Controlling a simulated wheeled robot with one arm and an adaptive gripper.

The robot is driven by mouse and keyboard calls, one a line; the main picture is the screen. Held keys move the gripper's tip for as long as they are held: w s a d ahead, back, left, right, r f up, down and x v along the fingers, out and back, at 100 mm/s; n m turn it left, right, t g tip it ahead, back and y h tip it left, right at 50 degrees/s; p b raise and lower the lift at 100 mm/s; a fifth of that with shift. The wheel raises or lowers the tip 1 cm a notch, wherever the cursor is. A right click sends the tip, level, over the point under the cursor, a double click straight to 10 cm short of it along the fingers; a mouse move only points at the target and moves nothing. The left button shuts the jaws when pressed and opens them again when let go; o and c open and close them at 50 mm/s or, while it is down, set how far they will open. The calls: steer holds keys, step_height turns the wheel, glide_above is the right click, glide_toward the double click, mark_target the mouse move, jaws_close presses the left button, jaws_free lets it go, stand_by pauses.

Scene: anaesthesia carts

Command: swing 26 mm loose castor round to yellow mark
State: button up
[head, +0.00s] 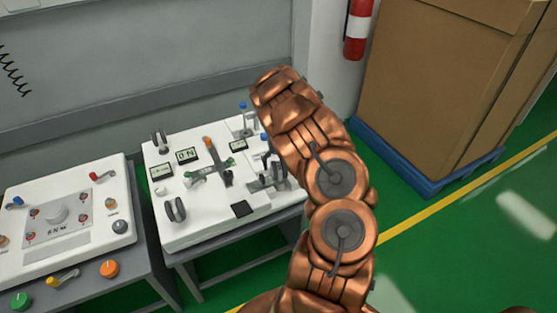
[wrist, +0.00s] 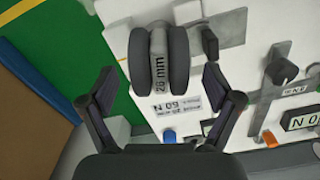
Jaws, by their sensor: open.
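The castor (wrist: 178,60) has two dark wheels with a grey band between them printed "26 mm". It stands at the top centre of the wrist view. My gripper (wrist: 158,78) is open, with one dark finger on each side of the castor and gaps showing between fingers and wheels. In the head view my gripper (head: 266,177) is small and dark at the right side of the white panel (head: 215,222), and I cannot clearly pick out the castor there.
The panel also carries a grey lever with an orange end (head: 208,143), two other twin-wheel pieces and a black square (head: 242,209). A second white panel (head: 62,240) stands left. Cardboard boxes on a blue pallet (head: 425,181) stand right. A fire extinguisher (head: 358,28) hangs behind.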

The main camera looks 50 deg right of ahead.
steer(key=c, duration=1.5)
steer(key=shift+a+f+m+b, duration=0.1)
steer(key=shift+f+m+b, duration=0.05)
steer(key=shift+m+b, duration=0.6)
steer(key=shift+w+m+b, duration=0.1)
steer(key=shift+m+b, duration=0.45)
steer(key=shift+m, duration=0.2)
steer(key=o, duration=1.5)
steer(key=shift+r, duration=0.25)
